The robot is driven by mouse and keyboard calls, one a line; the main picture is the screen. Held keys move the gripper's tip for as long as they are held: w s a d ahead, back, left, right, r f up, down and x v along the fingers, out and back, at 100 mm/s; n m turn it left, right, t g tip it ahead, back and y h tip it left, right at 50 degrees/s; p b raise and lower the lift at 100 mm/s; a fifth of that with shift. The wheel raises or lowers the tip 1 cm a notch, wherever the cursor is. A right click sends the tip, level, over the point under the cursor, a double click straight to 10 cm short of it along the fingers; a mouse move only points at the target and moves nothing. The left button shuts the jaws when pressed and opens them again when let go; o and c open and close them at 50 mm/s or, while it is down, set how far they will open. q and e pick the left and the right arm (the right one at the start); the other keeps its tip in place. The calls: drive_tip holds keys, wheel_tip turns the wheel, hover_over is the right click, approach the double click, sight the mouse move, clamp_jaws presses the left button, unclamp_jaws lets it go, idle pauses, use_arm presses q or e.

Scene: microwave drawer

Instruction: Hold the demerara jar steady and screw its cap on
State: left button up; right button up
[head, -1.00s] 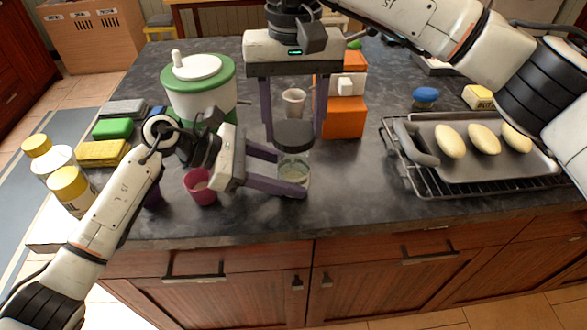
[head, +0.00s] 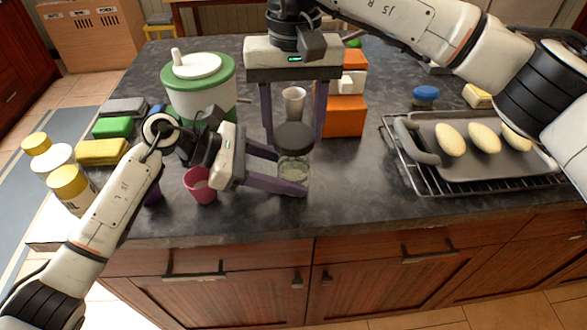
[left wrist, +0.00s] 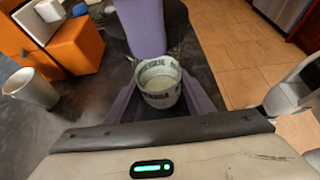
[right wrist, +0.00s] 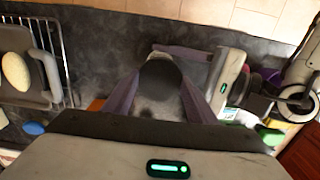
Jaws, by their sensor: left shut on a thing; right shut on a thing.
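The demerara jar (head: 294,170) is a small clear glass jar with pale contents, near the counter's front edge. My left gripper (head: 298,178) is shut around it from the left. In the left wrist view the jar (left wrist: 160,85) shows a printed label and a pale round top between purple fingers. The dark round cap (head: 294,137) is between the fingertips of my right gripper (head: 294,132), which points down over the jar. The cap also shows in the right wrist view (right wrist: 160,76). Whether cap and rim touch is hard to tell.
A pink cup (head: 200,187) stands close by my left gripper. A white cup (head: 293,101) and orange boxes (head: 345,117) are behind. A green-and-white canister (head: 200,92) is back left. A tray (head: 470,165) with pale loaves is right. Counter between jar and tray is clear.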

drive_tip(key=shift+f, duration=1.1)
idle(3.1)
